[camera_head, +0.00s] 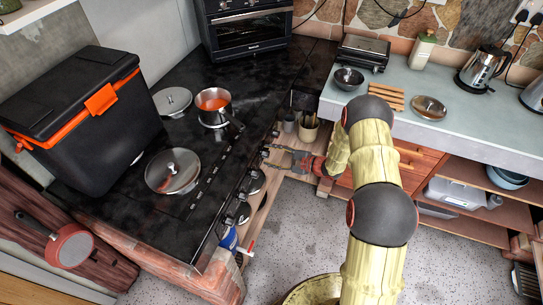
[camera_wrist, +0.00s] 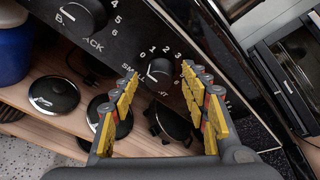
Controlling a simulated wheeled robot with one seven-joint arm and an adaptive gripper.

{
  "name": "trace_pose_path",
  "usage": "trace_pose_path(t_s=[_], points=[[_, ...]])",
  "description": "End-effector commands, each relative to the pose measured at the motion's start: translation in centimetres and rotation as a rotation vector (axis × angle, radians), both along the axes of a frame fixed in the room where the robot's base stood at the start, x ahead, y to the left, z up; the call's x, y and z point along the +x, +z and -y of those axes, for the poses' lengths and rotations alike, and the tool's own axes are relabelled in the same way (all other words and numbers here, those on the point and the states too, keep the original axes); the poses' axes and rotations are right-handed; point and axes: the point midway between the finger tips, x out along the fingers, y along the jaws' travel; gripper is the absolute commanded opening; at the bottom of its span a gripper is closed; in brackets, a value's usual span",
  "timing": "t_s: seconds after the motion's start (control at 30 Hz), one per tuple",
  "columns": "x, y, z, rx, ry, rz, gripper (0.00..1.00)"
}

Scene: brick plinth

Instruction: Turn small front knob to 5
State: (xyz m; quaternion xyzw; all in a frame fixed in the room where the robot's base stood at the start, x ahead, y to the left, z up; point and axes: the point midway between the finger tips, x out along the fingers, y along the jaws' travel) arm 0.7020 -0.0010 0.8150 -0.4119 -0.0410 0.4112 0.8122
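The small front knob (camera_wrist: 160,69) is a black round knob on the dark stove panel, with white numbers around its upper side and partly hidden lettering, "SMALL", below. Which number it points to is not clear. My gripper (camera_wrist: 160,74) is open, its yellow-padded fingertips on either side of the knob in the wrist view. I cannot tell whether they touch it. In the head view my gripper (camera_head: 269,156) is at the stove's front edge, among the row of knobs; the small front knob cannot be singled out there.
Another knob (camera_wrist: 82,17), lettered "BACK", is at the upper left. Lidded pots (camera_wrist: 54,94) rest on a wooden shelf (camera_wrist: 35,127) below the panel. A saucepan (camera_head: 213,104) with red contents stands on the cooktop. The counter (camera_head: 455,115) is at the right.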

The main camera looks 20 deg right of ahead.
Motion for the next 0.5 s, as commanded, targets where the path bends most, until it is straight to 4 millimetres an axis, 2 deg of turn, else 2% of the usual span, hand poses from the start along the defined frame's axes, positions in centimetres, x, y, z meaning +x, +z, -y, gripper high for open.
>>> trace_pose_path(t_s=[0.5], points=[[-0.03, -0.02, 0.02, 0.000, 0.000, 0.000, 0.15]])
